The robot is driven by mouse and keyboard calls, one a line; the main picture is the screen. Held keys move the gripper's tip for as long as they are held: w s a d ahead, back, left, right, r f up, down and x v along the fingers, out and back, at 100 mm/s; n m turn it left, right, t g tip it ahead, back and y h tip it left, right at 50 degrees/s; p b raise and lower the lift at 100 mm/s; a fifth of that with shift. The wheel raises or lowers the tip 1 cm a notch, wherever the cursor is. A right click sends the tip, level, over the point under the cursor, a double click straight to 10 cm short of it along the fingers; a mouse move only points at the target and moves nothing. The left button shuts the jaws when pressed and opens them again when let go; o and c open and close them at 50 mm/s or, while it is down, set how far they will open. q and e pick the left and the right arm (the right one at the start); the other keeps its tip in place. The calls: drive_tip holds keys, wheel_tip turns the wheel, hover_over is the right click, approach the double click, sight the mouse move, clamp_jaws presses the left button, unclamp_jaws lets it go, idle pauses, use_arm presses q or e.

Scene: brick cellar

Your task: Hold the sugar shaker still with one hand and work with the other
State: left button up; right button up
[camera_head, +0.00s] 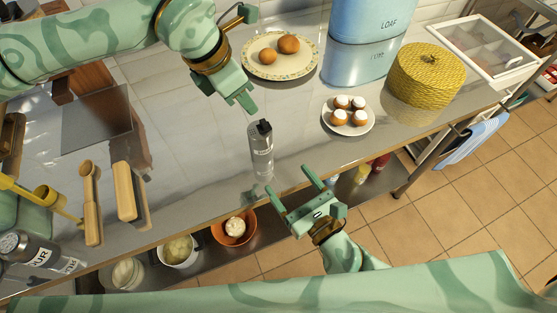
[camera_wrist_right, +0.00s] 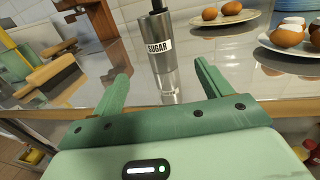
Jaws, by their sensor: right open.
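The sugar shaker (camera_head: 261,148) is a slim metal cylinder with a black top, standing upright on the shiny metal counter (camera_head: 200,185). In the right wrist view the shaker (camera_wrist_right: 160,48) shows its SUGAR label, beyond and between my fingertips in the picture. My right gripper (camera_head: 290,180) is open and empty at the counter's front edge, short of the shaker and not touching it. Its two fingers also show in the right wrist view (camera_wrist_right: 162,76). My left gripper (camera_head: 241,98) hangs behind and left of the shaker, apart from it; its finger gap is unclear.
A patterned plate (camera_head: 281,74) with two brown round items and a small plate (camera_head: 348,127) with several white-topped ones stand behind. A blue LOAF tin (camera_head: 361,40) and yellow woven basket (camera_head: 428,80) are further right. Wooden tools (camera_head: 125,190) lie left. Bowls sit below the counter.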

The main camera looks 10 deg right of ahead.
sight(257, 138)
drive_tip(key=x, duration=1.5)
drive_tip(key=shift+w+a, duration=0.1)
drive_tip(key=shift+w, duration=0.05)
drive_tip(key=c, duration=1.1)
